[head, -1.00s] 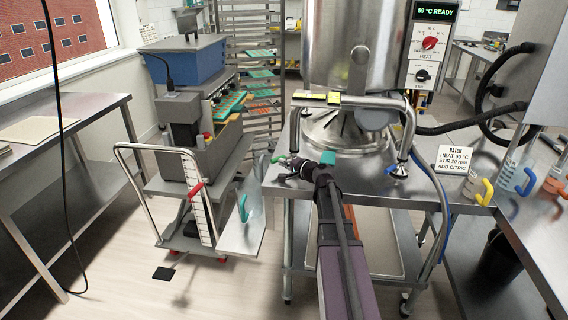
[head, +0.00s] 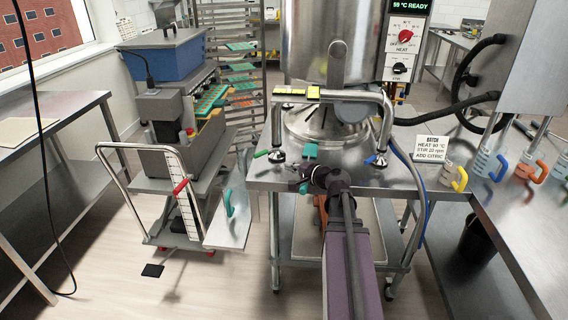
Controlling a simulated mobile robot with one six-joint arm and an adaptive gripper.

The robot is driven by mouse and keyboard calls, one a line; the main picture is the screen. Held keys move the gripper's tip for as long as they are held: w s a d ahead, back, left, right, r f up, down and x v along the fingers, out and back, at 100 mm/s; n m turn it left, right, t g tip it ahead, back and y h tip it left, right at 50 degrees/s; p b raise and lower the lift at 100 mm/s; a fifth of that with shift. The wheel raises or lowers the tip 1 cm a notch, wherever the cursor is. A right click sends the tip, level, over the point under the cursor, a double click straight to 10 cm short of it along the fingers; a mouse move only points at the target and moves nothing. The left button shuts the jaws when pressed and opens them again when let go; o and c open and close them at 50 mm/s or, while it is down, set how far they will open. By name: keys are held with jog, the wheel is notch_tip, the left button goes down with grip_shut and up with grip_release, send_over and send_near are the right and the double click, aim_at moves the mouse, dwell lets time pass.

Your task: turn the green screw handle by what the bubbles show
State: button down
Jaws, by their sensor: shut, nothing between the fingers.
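The green screw handle (head: 261,153) sticks out at the left foot of the kettle's stand, at the left front of the steel table. Two yellow bubble levels, a left one (head: 289,91) and a right one (head: 313,93), sit on the stand's crossbar; their bubbles are too small to read. A blue screw handle (head: 371,160) is at the right foot. My gripper (head: 301,178) is shut and empty, low over the table's front edge, to the right of and nearer than the green handle, apart from it.
The steel kettle (head: 335,45) stands above the table, with a teal part (head: 310,151) just behind my gripper. A batch sign (head: 432,148) and coloured hooked handles are at right. A cart (head: 226,232) stands at left. Floor between the cart and left bench is mostly clear.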

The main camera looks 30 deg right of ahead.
jog(key=shift+s, duration=0.15)
dwell(0.3)
jog(key=s+a+f+n+g, duration=0.4)
jog(key=a+f+n+g, duration=0.15)
jog(key=a, duration=0.55)
jog(key=s+a+f+n+g, duration=0.3)
jog(key=a+f+n+g, duration=0.3)
jog(key=a, duration=0.4)
jog(key=s+a+f+n+g+h, duration=0.2)
jog(key=s+a+f+g+h, duration=0.1)
jog(key=s+h, duration=0.2)
jog(key=shift+s+a+f+n, duration=0.2)
jog(key=shift+s+n, duration=0.15)
jog(key=shift+s, duration=1)
jog(key=shift+g, duration=0.25)
